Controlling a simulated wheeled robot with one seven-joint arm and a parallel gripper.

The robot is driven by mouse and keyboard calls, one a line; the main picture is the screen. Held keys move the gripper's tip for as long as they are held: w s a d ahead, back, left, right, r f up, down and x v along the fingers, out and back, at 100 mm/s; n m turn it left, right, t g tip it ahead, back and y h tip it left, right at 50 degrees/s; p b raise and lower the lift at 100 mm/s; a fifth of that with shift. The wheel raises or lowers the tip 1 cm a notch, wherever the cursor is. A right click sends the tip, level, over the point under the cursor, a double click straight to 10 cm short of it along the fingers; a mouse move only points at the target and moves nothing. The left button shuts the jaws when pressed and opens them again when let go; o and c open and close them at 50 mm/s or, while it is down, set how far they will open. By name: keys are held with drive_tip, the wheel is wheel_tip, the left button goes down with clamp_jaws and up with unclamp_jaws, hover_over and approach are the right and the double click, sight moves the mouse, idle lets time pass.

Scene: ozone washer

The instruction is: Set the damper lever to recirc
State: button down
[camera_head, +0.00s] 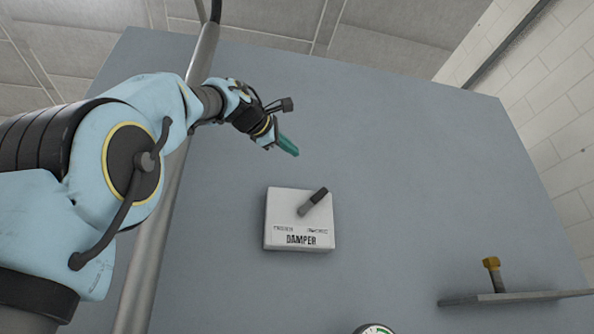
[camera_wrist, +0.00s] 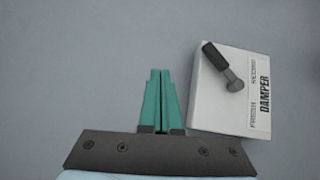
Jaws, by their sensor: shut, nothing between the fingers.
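The damper box (camera_head: 285,221) is a white plate marked DAMPER on the grey panel. Its dark-tipped lever (camera_head: 313,202) leans up and to the right, towards the right-hand label, which looks like RECIRC; the left label reads FRESH. In the wrist view the box (camera_wrist: 213,105) stands to the right of my fingers, with its lever (camera_wrist: 223,66) near the top. My gripper (camera_head: 294,152) has teal fingers and is above the box, apart from the lever. In the wrist view my gripper (camera_wrist: 160,72) is shut and empty.
The grey panel (camera_head: 420,170) is bare around the box. A small shelf (camera_head: 530,297) with a brass-topped fitting (camera_head: 492,268) is at the lower right. A gauge (camera_head: 374,328) shows partly at the bottom edge. A vertical pipe (camera_head: 165,235) runs left of the box.

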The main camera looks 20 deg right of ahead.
drive_tip(key=shift+s+a+r, duration=0.5)
drive_tip(key=shift+s+a, duration=0.15)
drive_tip(key=shift+a, duration=0.05)
